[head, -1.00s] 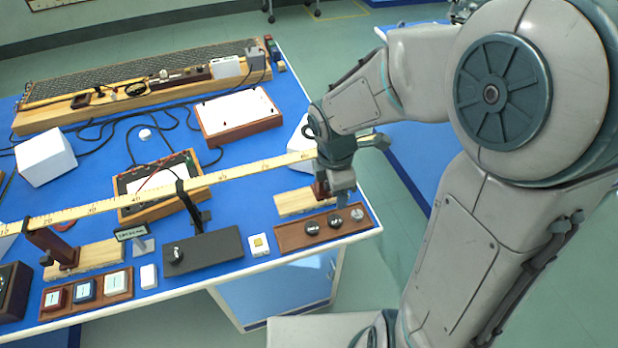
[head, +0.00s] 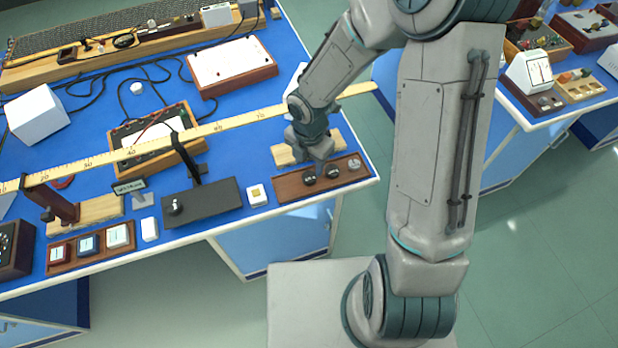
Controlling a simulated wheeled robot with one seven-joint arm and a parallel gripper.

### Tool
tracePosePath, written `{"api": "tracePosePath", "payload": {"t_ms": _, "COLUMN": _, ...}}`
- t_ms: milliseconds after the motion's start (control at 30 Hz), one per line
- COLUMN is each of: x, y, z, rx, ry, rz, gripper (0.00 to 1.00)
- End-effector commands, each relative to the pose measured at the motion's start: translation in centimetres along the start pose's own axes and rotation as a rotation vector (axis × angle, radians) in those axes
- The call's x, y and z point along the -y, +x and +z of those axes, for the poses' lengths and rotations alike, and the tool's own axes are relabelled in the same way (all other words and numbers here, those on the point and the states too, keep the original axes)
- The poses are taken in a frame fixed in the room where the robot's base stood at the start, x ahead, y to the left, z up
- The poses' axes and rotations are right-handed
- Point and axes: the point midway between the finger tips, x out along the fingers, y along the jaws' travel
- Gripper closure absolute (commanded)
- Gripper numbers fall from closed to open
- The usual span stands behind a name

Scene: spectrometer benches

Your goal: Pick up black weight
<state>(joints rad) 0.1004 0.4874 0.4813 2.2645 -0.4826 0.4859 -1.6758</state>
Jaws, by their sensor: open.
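A brown wooden tray (head: 290,190) at the bench's front right corner holds a row of three small round weights. The leftmost one, a black weight (head: 309,179), looks darkest. The middle weight (head: 332,172) and the right weight (head: 354,163) look greyer, though they are small in the view. My gripper (head: 319,164) is open and points down just behind and above the tray, close to the left and middle weights. Its fingers partly cover the tray's back edge. I cannot tell the exact height of the fingertips, and I see nothing held between them.
A long wooden ruler (head: 225,123) runs across the bench close to my wrist. The bench edge is just in front. A second bench stands at the right.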

Motion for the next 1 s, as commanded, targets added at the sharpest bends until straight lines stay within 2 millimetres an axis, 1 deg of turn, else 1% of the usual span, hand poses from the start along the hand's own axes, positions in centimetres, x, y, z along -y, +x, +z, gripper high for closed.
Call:
{"api": "tracePosePath", "payload": {"t_ms": 133, "x": 0.1, "y": 1.3, "z": -0.2, "rx": -0.002, "ry": -0.002, "rz": -0.002, "gripper": 0.53}}
{"api": "tracePosePath", "payload": {"t_ms": 333, "x": 0.2, "y": 4.1, "z": -0.3, "rx": -0.003, "ry": -0.002, "rz": -0.004, "gripper": 0.53}}
{"api": "tracePosePath", "payload": {"t_ms": 400, "x": 0.2, "y": 4.8, "z": -0.3, "rx": -0.002, "ry": -0.001, "rz": -0.002, "gripper": 0.53}}
{"api": "tracePosePath", "payload": {"t_ms": 500, "x": 0.2, "y": 5.3, "z": -0.2, "rx": -0.001, "ry": 0.001, "rz": -0.001, "gripper": 0.53}}
{"api": "tracePosePath", "payload": {"t_ms": 700, "x": 0.2, "y": 5.3, "z": -0.2, "rx": 0.000, "ry": 0.002, "rz": 0.000, "gripper": 0.53}}
{"api": "tracePosePath", "payload": {"t_ms": 733, "x": 0.2, "y": 5.3, "z": -0.2, "rx": 0.000, "ry": 0.002, "rz": 0.000, "gripper": 0.56}}
{"api": "tracePosePath", "payload": {"t_ms": 767, "x": 0.2, "y": 5.3, "z": -0.2, "rx": 0.000, "ry": 0.002, "rz": 0.000, "gripper": 0.65}}
{"api": "tracePosePath", "payload": {"t_ms": 800, "x": 0.2, "y": 5.3, "z": -0.2, "rx": 0.000, "ry": 0.002, "rz": 0.000, "gripper": 0.76}}
{"api": "tracePosePath", "payload": {"t_ms": 867, "x": 0.2, "y": 5.3, "z": -0.2, "rx": 0.000, "ry": 0.002, "rz": 0.000, "gripper": 0.92}}
{"api": "tracePosePath", "payload": {"t_ms": 1000, "x": 0.1, "y": 5.2, "z": -0.2, "rx": 0.000, "ry": 0.001, "rz": 0.001, "gripper": 0.93}}
